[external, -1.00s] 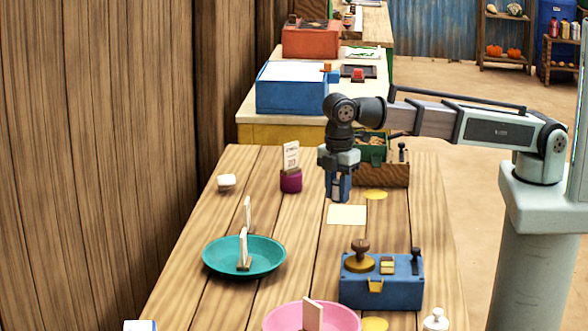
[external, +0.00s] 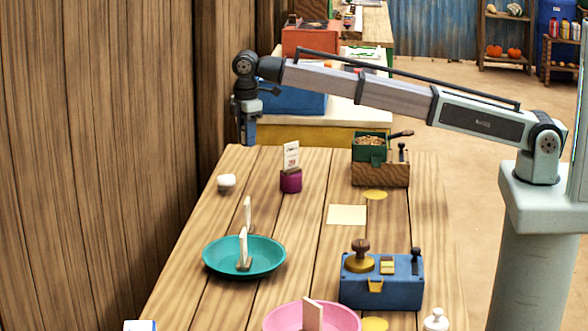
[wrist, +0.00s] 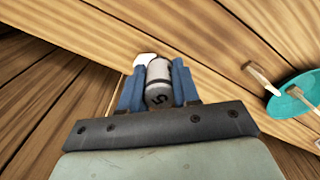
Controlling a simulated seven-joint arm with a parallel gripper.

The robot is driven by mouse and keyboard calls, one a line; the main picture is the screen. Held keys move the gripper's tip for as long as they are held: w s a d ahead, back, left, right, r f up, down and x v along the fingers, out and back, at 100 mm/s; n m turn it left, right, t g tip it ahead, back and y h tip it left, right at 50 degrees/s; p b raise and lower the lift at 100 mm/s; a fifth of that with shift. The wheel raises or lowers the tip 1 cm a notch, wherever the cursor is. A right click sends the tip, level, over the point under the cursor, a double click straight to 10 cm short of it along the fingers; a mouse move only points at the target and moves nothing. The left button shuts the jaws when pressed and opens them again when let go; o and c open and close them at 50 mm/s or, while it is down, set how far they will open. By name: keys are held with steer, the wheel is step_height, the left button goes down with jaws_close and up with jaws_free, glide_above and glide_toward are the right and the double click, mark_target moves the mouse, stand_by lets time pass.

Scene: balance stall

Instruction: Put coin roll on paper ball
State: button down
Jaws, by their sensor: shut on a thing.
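The coin roll (wrist: 159,82), a pale cylinder with a dark mark on its end, sits between the blue fingers of my gripper (wrist: 158,88) in the wrist view. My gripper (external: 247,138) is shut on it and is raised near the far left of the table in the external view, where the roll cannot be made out. The paper ball (external: 227,183), a small white lump, lies on the table by the left edge, lower in the picture than my gripper. In the wrist view the paper ball (wrist: 145,58) shows just beyond the roll, partly hidden by it and the fingers.
A magenta card holder (external: 291,181) stands right of the paper ball. A teal dish (external: 270,262) with upright cards is nearer, beside a blue box (external: 382,290) and a pink dish (external: 285,318). A wooden wall (external: 100,120) borders the left side.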

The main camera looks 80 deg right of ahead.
mark_target(226, 176)
steer(key=w+r+n, duration=0.1)
steer(key=w+n, duration=0.1)
steer(key=w, duration=0.5)
steer(key=shift+s+a+f+n, duration=0.15)
steer(key=shift+f+n, duration=0.35)
steer(key=shift+f, duration=1.1)
steer(key=shift+s+f+n, duration=0.1)
steer(key=shift+f+n, duration=0.4)
steer(key=shift+f, duration=1.15)
steer(key=shift+s+a+f+n, duration=0.15)
steer(key=shift+f+n, duration=0.35)
steer(key=shift+f, duration=1.1)
steer(key=shift+f, duration=0.15)
steer(key=c, duration=0.8)
jaws_free()
step_height(226, 176, up, 12)
steer(key=shift+r, duration=0.15)
